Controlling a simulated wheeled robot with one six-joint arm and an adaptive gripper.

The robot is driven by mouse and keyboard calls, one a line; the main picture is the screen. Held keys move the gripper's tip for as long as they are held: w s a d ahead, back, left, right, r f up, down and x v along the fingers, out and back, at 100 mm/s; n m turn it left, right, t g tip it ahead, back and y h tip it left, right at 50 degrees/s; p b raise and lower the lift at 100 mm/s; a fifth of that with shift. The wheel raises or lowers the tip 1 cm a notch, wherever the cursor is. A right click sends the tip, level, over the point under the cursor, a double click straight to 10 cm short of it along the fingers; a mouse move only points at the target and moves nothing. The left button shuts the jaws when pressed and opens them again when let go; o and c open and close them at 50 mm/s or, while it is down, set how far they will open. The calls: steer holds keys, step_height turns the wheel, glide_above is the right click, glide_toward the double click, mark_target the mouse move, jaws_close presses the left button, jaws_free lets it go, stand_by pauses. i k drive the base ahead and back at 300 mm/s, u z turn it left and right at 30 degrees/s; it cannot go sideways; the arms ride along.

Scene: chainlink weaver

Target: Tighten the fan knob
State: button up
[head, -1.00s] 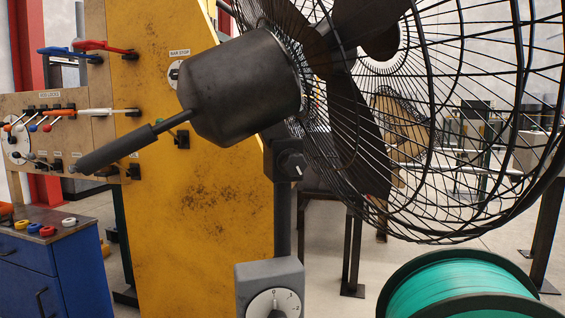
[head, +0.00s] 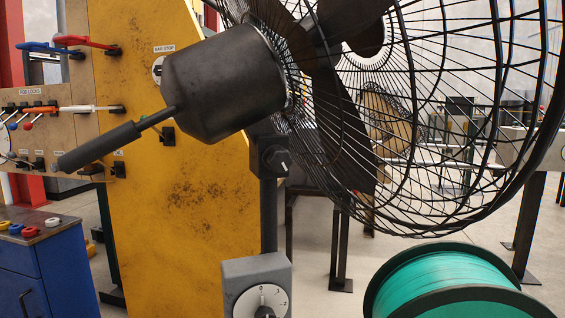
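A large black fan (head: 225,85) with a wire cage (head: 450,110) fills the upper middle and right of the head view. A dark handle (head: 100,147) sticks out from its motor housing to the lower left. A small dark knob (head: 279,161) with a light mark sits on the block below the housing, at the top of the post (head: 268,215). A grey box with a white numbered dial (head: 263,300) is lower on the post, cut off by the bottom edge. My gripper is not in view.
A spool of green line (head: 445,282) stands close at the lower right. A yellow panel (head: 190,205) rises behind the fan. A blue cabinet (head: 60,262) with small coloured rings is at the left, near a board of levers (head: 60,120).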

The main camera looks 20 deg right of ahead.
mark_target(280, 160)
steer(key=z, duration=1.1)
steer(key=k, duration=0.85)
steer(key=u, duration=0.7)
